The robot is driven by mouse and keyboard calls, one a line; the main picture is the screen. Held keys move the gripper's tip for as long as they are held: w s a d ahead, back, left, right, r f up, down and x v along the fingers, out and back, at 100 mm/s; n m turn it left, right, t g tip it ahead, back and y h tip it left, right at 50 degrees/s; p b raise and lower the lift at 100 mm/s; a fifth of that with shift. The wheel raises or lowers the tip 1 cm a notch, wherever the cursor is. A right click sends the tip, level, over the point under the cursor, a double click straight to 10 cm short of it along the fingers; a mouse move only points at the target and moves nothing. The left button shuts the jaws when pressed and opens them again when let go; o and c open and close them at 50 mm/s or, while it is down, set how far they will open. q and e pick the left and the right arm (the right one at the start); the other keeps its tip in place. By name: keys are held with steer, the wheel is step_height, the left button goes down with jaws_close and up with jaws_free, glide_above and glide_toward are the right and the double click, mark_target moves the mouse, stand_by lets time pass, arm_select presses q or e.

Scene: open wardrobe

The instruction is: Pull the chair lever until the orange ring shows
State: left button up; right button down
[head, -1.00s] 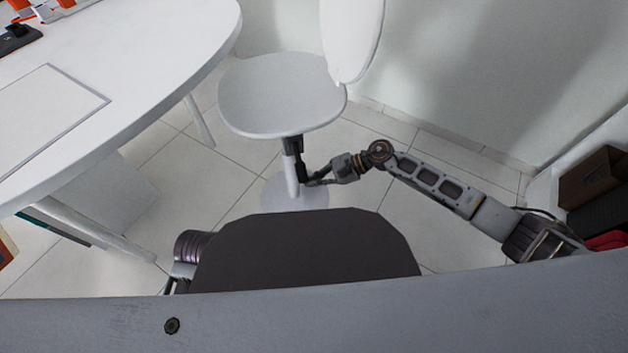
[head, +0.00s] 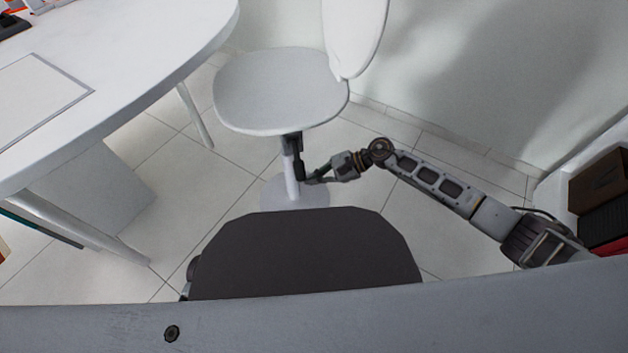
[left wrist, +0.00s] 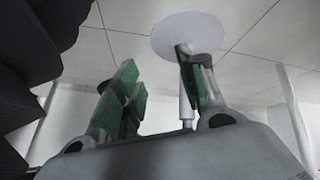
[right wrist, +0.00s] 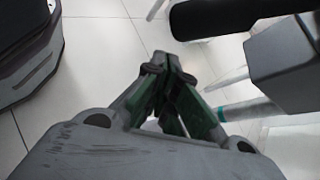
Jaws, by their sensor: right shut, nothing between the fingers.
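The white chair (head: 280,92) stands beyond my base, with a dark lever (head: 299,168) hanging under its seat next to the pale post (head: 289,172). My right gripper (head: 312,180) is close to the lever's lower end in the head view. In the right wrist view the right gripper (right wrist: 168,62) is shut and empty, and the dark lever (right wrist: 235,14) lies above and right of the fingertips, apart from them. My left gripper (left wrist: 157,58) is open and empty, with the chair's round base (left wrist: 190,36) beyond it; it is hidden in the head view. No orange ring is visible.
A white desk (head: 130,75) fills the left side, with slanting legs (head: 195,115) near the chair. Dark boxes (head: 598,180) stand at the far right beside my right arm. The tiled floor (head: 380,215) is clear around the chair's base.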

arm_select(q)
steer(key=shift+m+g+y, duration=0.3)
steer(key=shift+g, duration=0.2)
steer(key=shift+s+a+r+p, duration=0.1)
steer(key=shift+a+r+p, duration=0.1)
steer(key=shift+r+p, duration=0.4)
steer(key=shift+a+r+p, duration=0.15)
steer(key=shift+r, duration=0.8)
steer(key=shift+s+a+r+p, duration=0.1)
steer(key=shift+a+r+p, duration=0.1)
steer(key=shift+r+p, duration=0.4)
arm_select(e)
steer(key=s+f+v, duration=0.1)
steer(key=v, duration=0.9)
steer(key=shift+s+d, duration=0.25)
steer(key=shift+s, duration=0.15)
arm_select(q)
steer(key=shift+d+r, duration=0.15)
steer(key=shift+r, duration=0.05)
arm_select(e)
steer(key=shift+d, duration=0.1)
